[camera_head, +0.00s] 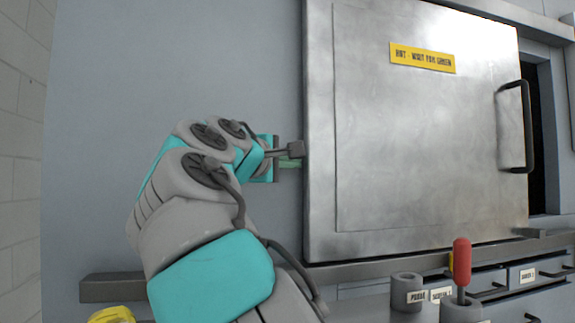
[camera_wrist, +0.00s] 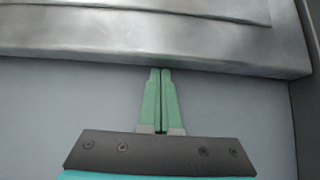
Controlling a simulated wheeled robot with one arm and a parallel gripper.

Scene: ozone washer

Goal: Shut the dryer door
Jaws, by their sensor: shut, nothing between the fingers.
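The dryer door (camera_head: 420,140) is a grey metal panel with a yellow warning label (camera_head: 422,57) and a dark bar handle (camera_head: 527,125) on its right side. It stands slightly ajar, with a dark opening (camera_head: 537,140) showing past its right edge. My gripper (camera_head: 291,163) is at the door's left edge, beside the blue-grey cabinet front. In the wrist view my green fingers (camera_wrist: 160,75) are shut together and empty, with their tips at the metal door edge (camera_wrist: 160,55). I cannot tell whether they touch it.
A ledge below the door holds a grey cup-like holder (camera_head: 407,290) and a red-handled tool (camera_head: 462,262) in another holder. Labelled drawers (camera_head: 520,277) lie at the lower right. A yellow object (camera_head: 112,315) shows at the lower left. The cabinet front (camera_head: 180,70) is bare.

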